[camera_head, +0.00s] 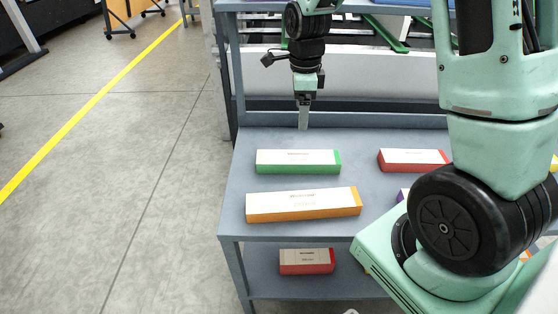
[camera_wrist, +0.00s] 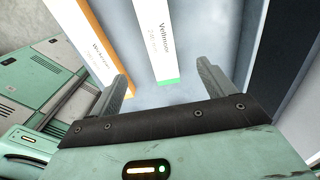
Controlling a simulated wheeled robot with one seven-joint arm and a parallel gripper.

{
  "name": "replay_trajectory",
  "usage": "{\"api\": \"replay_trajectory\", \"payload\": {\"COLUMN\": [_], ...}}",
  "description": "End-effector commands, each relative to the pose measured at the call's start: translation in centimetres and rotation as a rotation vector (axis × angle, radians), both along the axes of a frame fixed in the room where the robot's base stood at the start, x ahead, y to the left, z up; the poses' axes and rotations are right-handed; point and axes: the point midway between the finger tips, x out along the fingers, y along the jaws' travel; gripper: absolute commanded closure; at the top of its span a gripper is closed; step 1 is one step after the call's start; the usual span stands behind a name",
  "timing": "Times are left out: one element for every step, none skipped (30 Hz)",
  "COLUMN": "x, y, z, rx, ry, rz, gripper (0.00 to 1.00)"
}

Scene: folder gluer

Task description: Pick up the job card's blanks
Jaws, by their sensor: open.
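Long packs of blanks with white tops and coloured sides lie on the grey shelf (camera_head: 345,240). A green pack (camera_head: 298,168) lies at the back left, and a longer orange pack (camera_head: 304,212) lies in front of it. A red pack (camera_head: 412,165) is at the right, partly behind my arm. My gripper (camera_head: 303,124) points down, open and empty, just behind the green pack in the head view. In the wrist view, my gripper (camera_wrist: 164,75) has the green pack (camera_wrist: 147,35) showing between its fingers and the orange pack (camera_wrist: 98,50) near the left finger.
A purple pack (camera_head: 403,195) is mostly hidden by my arm. Another red pack (camera_head: 307,262) lies on the lower shelf. A raised grey ledge (camera_head: 345,119) runs along the shelf's back. The floor (camera_head: 140,180) at left is clear, with a yellow line (camera_head: 95,104).

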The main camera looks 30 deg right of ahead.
Motion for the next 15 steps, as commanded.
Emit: {"api": "replay_trajectory", "payload": {"x": [-0.1,-0.1,-0.1,-0.1,-0.1,-0.2,-0.2,-0.2,-0.2,-0.2,-0.1,-0.2,-0.2,-0.2,-0.1], "y": [0.0,0.0,0.0,0.1,0.1,0.1,0.1,0.1,0.1,0.1,0.1,0.1,0.1,0.1,0.1], "z": [-0.7,-1.3,-2.1,-2.7,-3.4,-4.2,-4.8,-5.5,-6.3,-6.9,-7.5,-8.3,-8.8,-9.3,-9.9], "rx": [0.001,0.002,0.003,0.002,0.002,0.002,0.002,0.002,0.003,0.004,0.003,0.003,0.003,0.003,0.002], "ry": [0.004,0.006,0.006,0.006,0.007,0.007,0.007,0.007,0.006,0.007,0.006,0.006,0.006,0.005,0.003], "rz": [-0.003,-0.002,-0.001,0.000,0.001,0.002,0.002,0.001,0.002,0.004,0.004,0.003,0.004,0.004,0.003], "gripper": [0.18,0.18,0.18,0.18,0.18,0.18,0.18,0.18,0.18,0.18,0.18,0.18,0.18,0.18,0.18]}}
